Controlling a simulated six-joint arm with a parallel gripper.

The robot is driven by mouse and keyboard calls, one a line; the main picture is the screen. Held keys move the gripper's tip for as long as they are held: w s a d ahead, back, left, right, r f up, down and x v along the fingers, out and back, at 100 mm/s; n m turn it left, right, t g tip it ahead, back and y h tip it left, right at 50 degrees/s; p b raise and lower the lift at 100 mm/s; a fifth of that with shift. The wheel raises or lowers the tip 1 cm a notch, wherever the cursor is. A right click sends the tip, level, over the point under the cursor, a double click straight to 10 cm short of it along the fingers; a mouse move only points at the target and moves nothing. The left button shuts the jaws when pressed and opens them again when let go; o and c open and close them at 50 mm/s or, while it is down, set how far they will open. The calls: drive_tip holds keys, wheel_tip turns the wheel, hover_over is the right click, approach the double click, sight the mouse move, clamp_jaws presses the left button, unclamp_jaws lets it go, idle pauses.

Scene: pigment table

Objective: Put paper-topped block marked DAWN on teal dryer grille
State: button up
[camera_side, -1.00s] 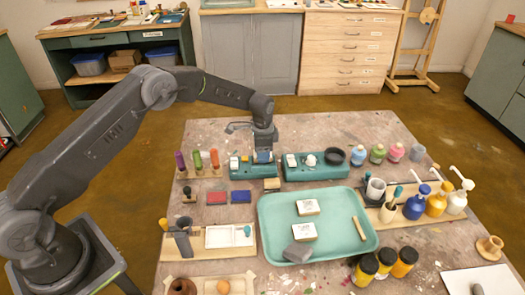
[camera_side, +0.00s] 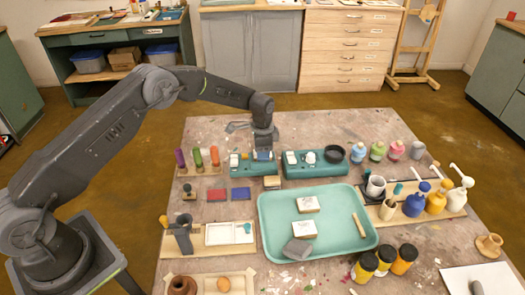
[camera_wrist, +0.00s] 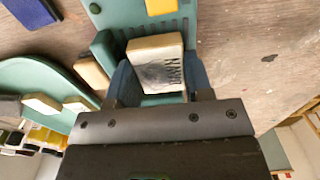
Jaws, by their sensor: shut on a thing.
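The paper-topped block marked DAWN (camera_wrist: 157,62) shows in the wrist view, its lettering and a dark brush drawing facing the camera. My gripper (camera_wrist: 160,82) is shut on it, with a blue finger on each side. In the side view my gripper (camera_side: 263,155) is over the left teal dryer (camera_side: 238,167), and its fingers mostly hide the block. The teal dryer (camera_wrist: 110,18) also shows behind the block in the wrist view. The grille is largely hidden, and I cannot tell whether the block touches it.
A second teal unit (camera_side: 300,170) with a black ring stands to the right. A small pale block (camera_side: 271,182) lies in front of the left dryer. The teal tray (camera_side: 340,230) holds two paper-topped blocks and a grey block. Upright colored sticks (camera_side: 198,158) stand to the left.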

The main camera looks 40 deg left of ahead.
drive_tip(key=shift+f, duration=0.15)
drive_tip(key=o, duration=0.9)
drive_tip(key=shift+o, duration=0.3)
drive_tip(key=shift+d, duration=0.1)
drive_tip(key=shift+s, duration=0.1)
drive_tip(key=shift+d, duration=0.1)
drive_tip(key=shift+c, duration=0.9)
